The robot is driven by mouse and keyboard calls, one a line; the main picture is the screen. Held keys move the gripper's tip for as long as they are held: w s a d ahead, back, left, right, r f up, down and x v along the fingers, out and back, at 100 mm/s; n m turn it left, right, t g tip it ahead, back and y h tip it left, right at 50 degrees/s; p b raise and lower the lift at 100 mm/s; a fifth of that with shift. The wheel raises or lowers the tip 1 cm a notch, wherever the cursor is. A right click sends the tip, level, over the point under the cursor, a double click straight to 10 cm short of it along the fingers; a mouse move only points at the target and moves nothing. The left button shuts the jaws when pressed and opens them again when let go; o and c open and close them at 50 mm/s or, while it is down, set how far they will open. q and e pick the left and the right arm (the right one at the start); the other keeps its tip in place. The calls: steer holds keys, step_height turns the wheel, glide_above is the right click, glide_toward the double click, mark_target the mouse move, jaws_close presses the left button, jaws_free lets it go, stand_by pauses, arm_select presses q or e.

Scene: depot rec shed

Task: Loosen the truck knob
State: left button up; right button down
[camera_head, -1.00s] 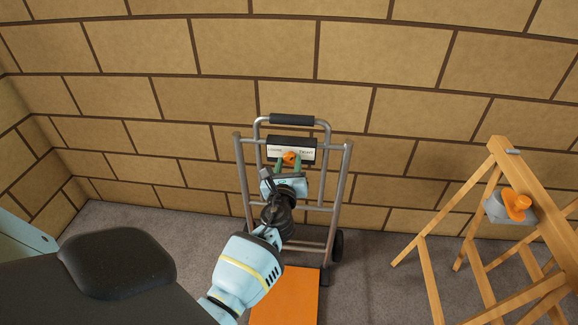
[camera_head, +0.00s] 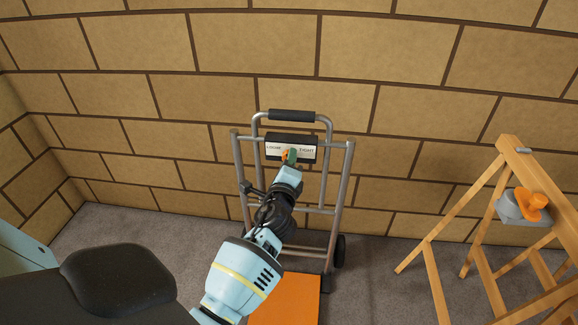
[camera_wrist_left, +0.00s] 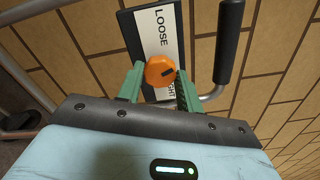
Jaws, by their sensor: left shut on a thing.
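The truck knob (camera_wrist_left: 159,71) is a round orange knob with a dark mark, on a black box with a white plate (camera_wrist_left: 161,28) lettered LOOSE and TIGHT. In the head view the orange knob (camera_head: 286,155) shows partly beside the fingers, and the box (camera_head: 291,139) is fixed high on the grey hand truck (camera_head: 241,186). My left gripper (camera_head: 290,156) is shut on the knob, its green fingers on either side of it. In the wrist view the left gripper (camera_wrist_left: 158,84) is turned relative to the plate. My right gripper is not in view.
The truck stands against a tan block wall (camera_head: 260,50), its orange toe plate (camera_head: 300,300) low in front.

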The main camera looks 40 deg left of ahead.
arm_select(q)
steer(key=shift+n+b, duration=0.7)
steer(key=shift+n, duration=1.6)
steer(key=o, duration=1)
steer(key=v, duration=0.8)
steer(key=shift+p, duration=0.3)
steer(key=shift+a, duration=0.1)
